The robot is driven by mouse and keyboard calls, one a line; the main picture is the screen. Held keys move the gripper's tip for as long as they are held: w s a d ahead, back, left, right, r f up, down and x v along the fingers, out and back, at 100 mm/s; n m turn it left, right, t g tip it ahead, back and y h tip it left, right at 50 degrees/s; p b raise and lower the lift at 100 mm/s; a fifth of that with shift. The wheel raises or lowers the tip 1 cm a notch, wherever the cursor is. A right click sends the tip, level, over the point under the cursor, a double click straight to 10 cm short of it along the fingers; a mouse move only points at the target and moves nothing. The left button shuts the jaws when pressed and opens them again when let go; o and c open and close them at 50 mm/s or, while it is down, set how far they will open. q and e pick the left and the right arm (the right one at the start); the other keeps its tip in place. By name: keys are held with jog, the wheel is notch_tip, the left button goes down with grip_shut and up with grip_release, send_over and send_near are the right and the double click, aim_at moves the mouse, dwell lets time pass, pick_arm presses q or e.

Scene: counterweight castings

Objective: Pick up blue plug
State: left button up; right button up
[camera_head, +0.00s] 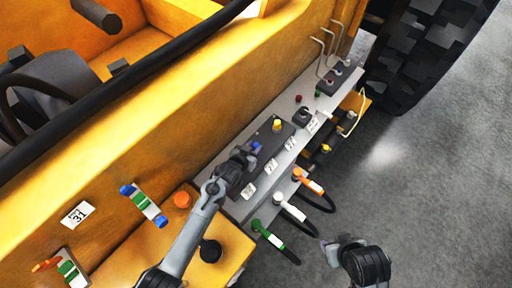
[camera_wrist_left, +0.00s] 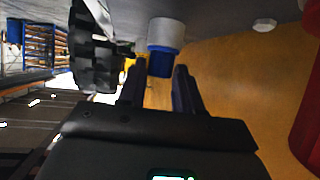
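The blue plug (camera_head: 256,147) sits on a dark block of the grey side panel, just beyond the tips of my left gripper (camera_head: 242,158). In the left wrist view a blue piece with a pale grey cylindrical part, apparently the blue plug (camera_wrist_left: 161,62), lies ahead, in line with the gap between the fingers. My left gripper also shows there (camera_wrist_left: 158,90) with its fingers apart and nothing between them. My right gripper (camera_head: 336,246) hangs over the grey floor, away from the panel; its fingers are too unclear to read.
A yellow knob (camera_head: 277,125) stands on the same dark block. Orange (camera_head: 308,182), white (camera_head: 290,208) and green (camera_head: 266,232) hose connectors stick out below the panel (camera_head: 287,157). Levers (camera_head: 324,60) rise at the far end near a big tire (camera_head: 420,50). The floor (camera_head: 420,190) at right is clear.

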pick_arm(q)
grip_shut()
